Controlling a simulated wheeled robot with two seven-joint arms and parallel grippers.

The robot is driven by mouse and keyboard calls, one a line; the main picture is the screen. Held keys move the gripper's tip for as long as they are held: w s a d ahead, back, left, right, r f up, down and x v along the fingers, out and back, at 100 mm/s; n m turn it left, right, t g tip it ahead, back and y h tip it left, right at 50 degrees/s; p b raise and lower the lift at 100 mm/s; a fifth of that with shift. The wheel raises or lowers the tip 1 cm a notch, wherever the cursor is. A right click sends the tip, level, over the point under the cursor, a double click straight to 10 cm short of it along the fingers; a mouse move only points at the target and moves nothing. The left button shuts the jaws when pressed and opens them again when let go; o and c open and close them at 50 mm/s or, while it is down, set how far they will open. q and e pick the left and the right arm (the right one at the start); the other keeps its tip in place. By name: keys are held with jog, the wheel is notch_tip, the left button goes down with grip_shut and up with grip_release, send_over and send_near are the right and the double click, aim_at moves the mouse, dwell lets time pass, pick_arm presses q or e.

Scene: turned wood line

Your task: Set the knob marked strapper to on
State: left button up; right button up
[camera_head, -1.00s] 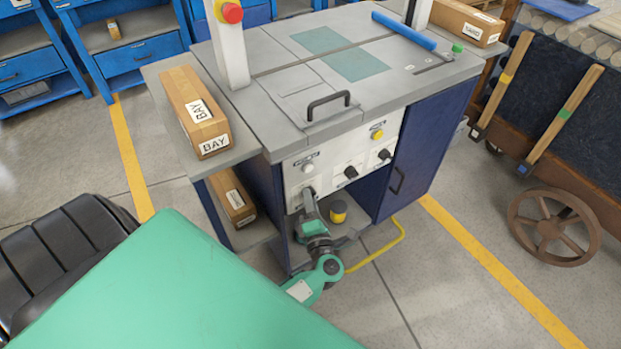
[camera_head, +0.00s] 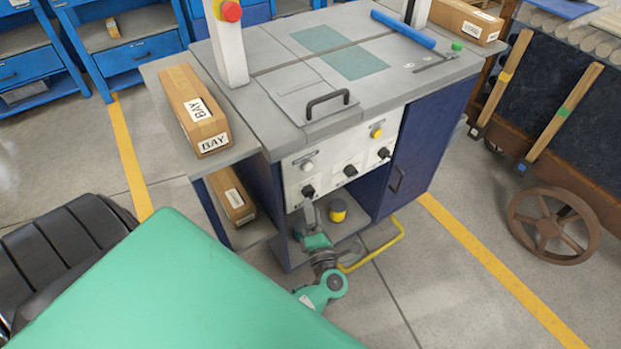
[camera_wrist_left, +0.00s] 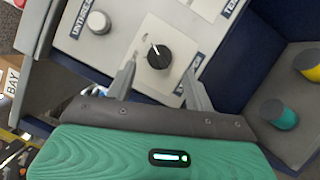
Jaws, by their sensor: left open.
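A black knob (camera_head: 308,191) sits at the lower left of the white control panel (camera_head: 330,178). In the left wrist view the same knob (camera_wrist_left: 158,55) is on a pale plate, its white pointer line toward the plate's upper part. The printed label beside it is partly hidden by a finger, so I cannot read its name fully. My left gripper (camera_head: 309,210) is just below and in front of this knob. In the wrist view the left gripper (camera_wrist_left: 160,82) is open, its fingers apart either side of the knob's lower side, nothing between them.
Two more black knobs, a middle one (camera_head: 350,171) and a right one (camera_head: 384,154), are along the panel. A white button (camera_head: 307,166) and a yellow button (camera_head: 376,133) are above. A yellow-topped pot (camera_head: 338,211) stands on the shelf below. A handle (camera_head: 328,101) rises from the top.

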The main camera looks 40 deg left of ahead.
pick_arm(q)
jog(key=v, duration=1)
pick_arm(e)
jog(key=shift+a+r, duration=0.1)
jog(key=shift+a, duration=0.1)
pick_arm(q)
jog(key=shift+d, duration=0.1)
pick_arm(e)
jog(key=shift+w+r, duration=0.1)
